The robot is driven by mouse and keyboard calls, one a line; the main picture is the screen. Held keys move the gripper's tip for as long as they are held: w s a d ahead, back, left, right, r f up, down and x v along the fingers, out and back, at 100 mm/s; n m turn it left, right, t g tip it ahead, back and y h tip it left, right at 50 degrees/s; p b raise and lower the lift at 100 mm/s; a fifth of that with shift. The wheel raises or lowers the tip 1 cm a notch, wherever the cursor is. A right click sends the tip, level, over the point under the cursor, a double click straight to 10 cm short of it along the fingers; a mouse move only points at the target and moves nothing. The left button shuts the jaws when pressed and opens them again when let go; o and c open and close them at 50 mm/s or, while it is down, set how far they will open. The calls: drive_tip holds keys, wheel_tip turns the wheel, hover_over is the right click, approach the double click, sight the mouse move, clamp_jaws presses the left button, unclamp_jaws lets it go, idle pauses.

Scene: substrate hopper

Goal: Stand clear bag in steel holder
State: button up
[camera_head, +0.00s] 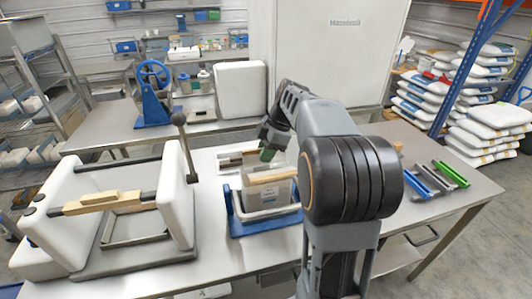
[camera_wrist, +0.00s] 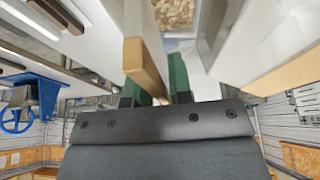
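The steel holder with a blue base (camera_head: 236,225) stands on the table in the middle of the head view. The clear bag (camera_head: 268,195) appears upright at it, with a pale wooden strip (camera_head: 272,175) along its top; how deep it sits cannot be told. My gripper (camera_head: 268,154) is just above and behind this strip. In the wrist view my green fingers (camera_wrist: 155,80) flank a wooden strip (camera_wrist: 148,65) closely and appear shut on it. Brown substrate (camera_wrist: 175,14) shows beyond the fingers. A second wooden edge (camera_wrist: 288,72) lies to the right.
A white-sided frame (camera_head: 175,190) with wooden bars and an upright lever stands to the left. Green and grey clips (camera_head: 450,173) lie at the right. A blue hand wheel (camera_head: 153,75) stands on the back table. Bare table shows in front of the holder.

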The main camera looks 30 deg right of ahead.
drive_tip(key=o, duration=0.3)
drive_tip(key=shift+f, duration=0.1)
